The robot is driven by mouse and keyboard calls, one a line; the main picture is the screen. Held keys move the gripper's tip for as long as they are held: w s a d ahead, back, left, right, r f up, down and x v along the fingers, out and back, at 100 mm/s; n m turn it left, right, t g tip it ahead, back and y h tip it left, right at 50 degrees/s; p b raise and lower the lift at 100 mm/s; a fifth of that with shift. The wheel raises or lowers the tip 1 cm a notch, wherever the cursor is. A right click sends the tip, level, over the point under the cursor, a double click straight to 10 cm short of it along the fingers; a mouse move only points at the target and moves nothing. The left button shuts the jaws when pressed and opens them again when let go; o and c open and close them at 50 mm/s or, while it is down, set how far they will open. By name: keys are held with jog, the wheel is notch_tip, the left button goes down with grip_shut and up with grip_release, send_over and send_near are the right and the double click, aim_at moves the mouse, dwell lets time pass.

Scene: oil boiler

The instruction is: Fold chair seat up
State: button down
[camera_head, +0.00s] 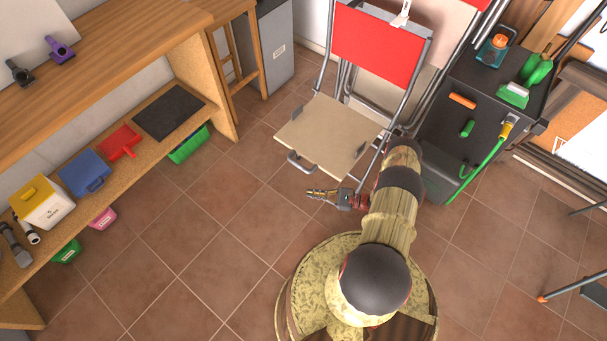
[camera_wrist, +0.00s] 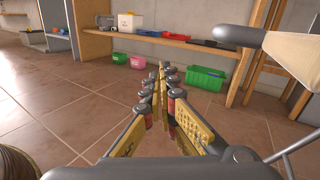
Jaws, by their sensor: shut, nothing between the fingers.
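The folding chair has a red backrest (camera_head: 380,45) and a light tan seat (camera_head: 330,136) on a grey metal frame. The seat lies folded down, roughly level, with a grey handle-like bar at its near edge. My gripper (camera_head: 318,193) is just below the seat's near right side in the head view, pointing left. In the wrist view the fingers (camera_wrist: 160,75) are shut and empty. Part of the seat (camera_wrist: 292,46) and a grey tube show at the upper right of the wrist view, close beside the gripper. I cannot tell whether they touch.
A black cabinet (camera_head: 468,110) with bottles, brushes and a green hose stands right of the chair. A wooden shelf unit (camera_head: 110,60) with bins is on the left. The tiled floor (camera_head: 190,230) between is clear. More folded chairs lean behind.

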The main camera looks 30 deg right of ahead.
jog(key=w+d+f+m+t+h, duration=0.1)
jog(key=d+f+m+t+h, duration=0.35)
jog(key=d+t, duration=0.2)
jog(key=w+a+r+b, duration=0.2)
jog(key=w+a+r, duration=0.2)
jog(key=w, duration=0.5)
jog(key=shift+a+r+h, duration=0.35)
jog(key=shift+r+h, duration=0.1)
jog(key=shift+r, duration=0.8)
jog(key=shift+t, duration=0.25)
